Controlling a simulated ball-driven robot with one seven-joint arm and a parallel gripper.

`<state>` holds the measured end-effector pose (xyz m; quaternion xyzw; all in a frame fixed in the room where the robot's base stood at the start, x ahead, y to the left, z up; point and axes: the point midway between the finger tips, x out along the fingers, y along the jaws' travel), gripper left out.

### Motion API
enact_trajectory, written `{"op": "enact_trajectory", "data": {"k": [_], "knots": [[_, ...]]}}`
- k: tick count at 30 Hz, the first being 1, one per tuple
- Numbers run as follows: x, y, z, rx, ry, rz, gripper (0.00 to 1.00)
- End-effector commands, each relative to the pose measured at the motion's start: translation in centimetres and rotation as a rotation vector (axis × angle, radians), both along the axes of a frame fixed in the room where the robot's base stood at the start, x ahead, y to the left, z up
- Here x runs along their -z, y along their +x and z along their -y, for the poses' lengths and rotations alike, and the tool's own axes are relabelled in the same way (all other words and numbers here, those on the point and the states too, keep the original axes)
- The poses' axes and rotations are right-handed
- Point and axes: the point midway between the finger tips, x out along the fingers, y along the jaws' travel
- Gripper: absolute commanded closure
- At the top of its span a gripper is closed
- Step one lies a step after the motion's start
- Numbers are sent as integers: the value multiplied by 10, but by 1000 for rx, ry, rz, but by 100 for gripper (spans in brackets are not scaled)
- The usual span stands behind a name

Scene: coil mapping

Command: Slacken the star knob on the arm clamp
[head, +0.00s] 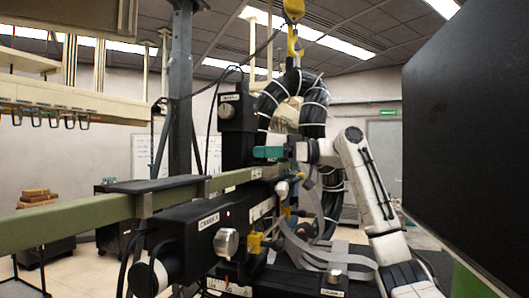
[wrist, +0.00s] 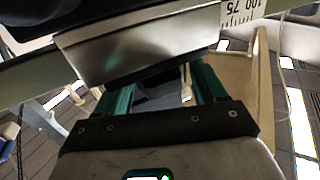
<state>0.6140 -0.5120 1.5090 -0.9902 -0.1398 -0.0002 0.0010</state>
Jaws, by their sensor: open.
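I cannot make out a star-shaped knob for certain in either view. In the head view, a rounded silver knob (head: 226,241) sits on the front of a black carriage (head: 190,228), and a smaller pale knob (head: 282,188) sits below my gripper. My gripper (head: 268,152) points left, just above the green beam (head: 95,218) and beside an upright black housing (head: 237,125). In the wrist view its teal fingers (wrist: 163,84) are apart. A bevelled metal block (wrist: 140,45) covers the view just beyond the fingertips; whether they touch it is unclear.
A thick bundle of black hoses (head: 300,98) hangs from a yellow hook (head: 293,12) behind my gripper. A large dark panel (head: 465,120) fills the right side. Grey ribbon cables (head: 315,250) loop below. A scale strip (wrist: 240,12) shows in the wrist view.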

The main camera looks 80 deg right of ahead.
Motion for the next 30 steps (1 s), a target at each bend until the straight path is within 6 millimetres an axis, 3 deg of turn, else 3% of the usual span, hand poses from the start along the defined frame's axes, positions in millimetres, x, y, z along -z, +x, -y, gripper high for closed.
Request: {"op": "enact_trajectory", "data": {"k": [3, 18, 30], "knots": [[0, 0, 0, 0, 0, 0, 32], [0, 0, 0, 0, 0, 0, 80], [-7, 1, 2, -161, 7, -1, 81]]}}
